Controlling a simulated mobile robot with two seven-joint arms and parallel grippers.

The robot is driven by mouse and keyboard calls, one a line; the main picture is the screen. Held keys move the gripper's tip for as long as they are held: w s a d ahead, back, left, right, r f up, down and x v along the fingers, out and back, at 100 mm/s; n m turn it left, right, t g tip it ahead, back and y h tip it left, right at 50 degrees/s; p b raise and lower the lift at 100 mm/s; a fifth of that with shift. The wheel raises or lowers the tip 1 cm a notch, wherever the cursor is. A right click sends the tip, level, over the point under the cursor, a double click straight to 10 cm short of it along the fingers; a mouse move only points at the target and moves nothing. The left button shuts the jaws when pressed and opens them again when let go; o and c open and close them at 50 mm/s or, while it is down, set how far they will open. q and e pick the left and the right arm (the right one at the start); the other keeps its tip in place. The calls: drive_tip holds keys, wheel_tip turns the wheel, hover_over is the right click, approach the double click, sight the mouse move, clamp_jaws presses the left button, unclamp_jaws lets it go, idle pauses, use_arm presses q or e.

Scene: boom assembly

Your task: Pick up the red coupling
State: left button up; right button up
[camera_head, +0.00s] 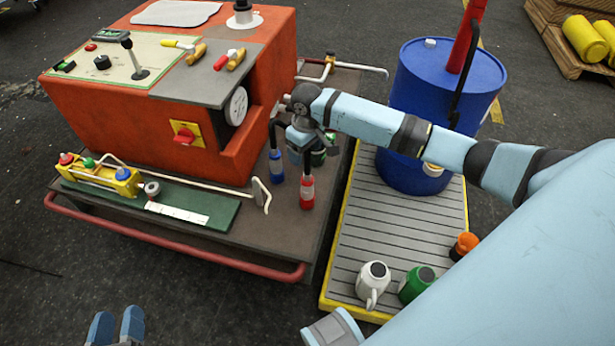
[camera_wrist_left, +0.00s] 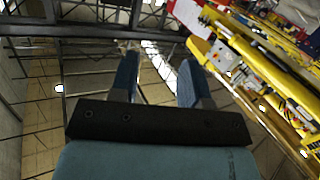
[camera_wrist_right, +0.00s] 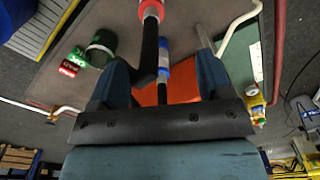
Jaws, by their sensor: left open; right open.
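The red coupling (camera_head: 307,192) hangs upright below a black hose at the right edge of the machine's grey deck. It also shows at the top of the right wrist view (camera_wrist_right: 151,9). A blue coupling (camera_head: 277,166) hangs just left of it on its own hose. My right gripper (camera_head: 300,140) is open above the couplings. In the right wrist view the black hose of the red coupling runs between the open fingers, and the blue coupling (camera_wrist_right: 162,66) shows there too. My left gripper (camera_head: 115,325) is open and empty at the bottom left, away from the machine.
An orange machine (camera_head: 110,115) stands behind the deck at left. A blue drum (camera_head: 440,85) stands on a yellow-edged grate (camera_head: 395,230) at right, with a white jug (camera_head: 373,283) and a green container (camera_head: 415,285). A red rail (camera_head: 170,240) runs along the deck's front.

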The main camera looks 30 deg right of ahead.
sight(308, 173)
drive_tip(key=f+b, duration=0.1)
drive_tip(key=f, duration=0.1)
drive_tip(key=d+f+b, duration=0.1)
drive_tip(key=f, duration=0.2)
drive_tip(key=f+b, duration=0.1)
drive_tip(key=f, duration=0.2)
drive_tip(key=shift+w+d, duration=0.15)
drive_tip(key=shift+w, duration=0.1)
drive_tip(key=shift+f+b, duration=0.4)
wheel_tip(308, 173, down, 5)
drive_tip(key=b, duration=0.2)
drive_tip(key=shift+s+r+b, duration=0.1)
drive_tip(key=shift+r+b, duration=0.05)
drive_tip(key=shift+b, duration=0.2)
use_arm(q)
drive_tip(key=shift+d+r+m+t+h, duration=0.15)
drive_tip(key=shift+d+r+t+h, duration=0.2)
drive_tip(key=shift+d+h, duration=0.3)
drive_tip(key=shift+d+r+m+t+h, duration=0.15)
drive_tip(key=shift+d+r+t+h, duration=0.15)
drive_tip(key=shift+d+h, duration=0.3)
use_arm(e)
drive_tip(key=shift+r, duration=0.1)
drive_tip(key=c, duration=1.2)
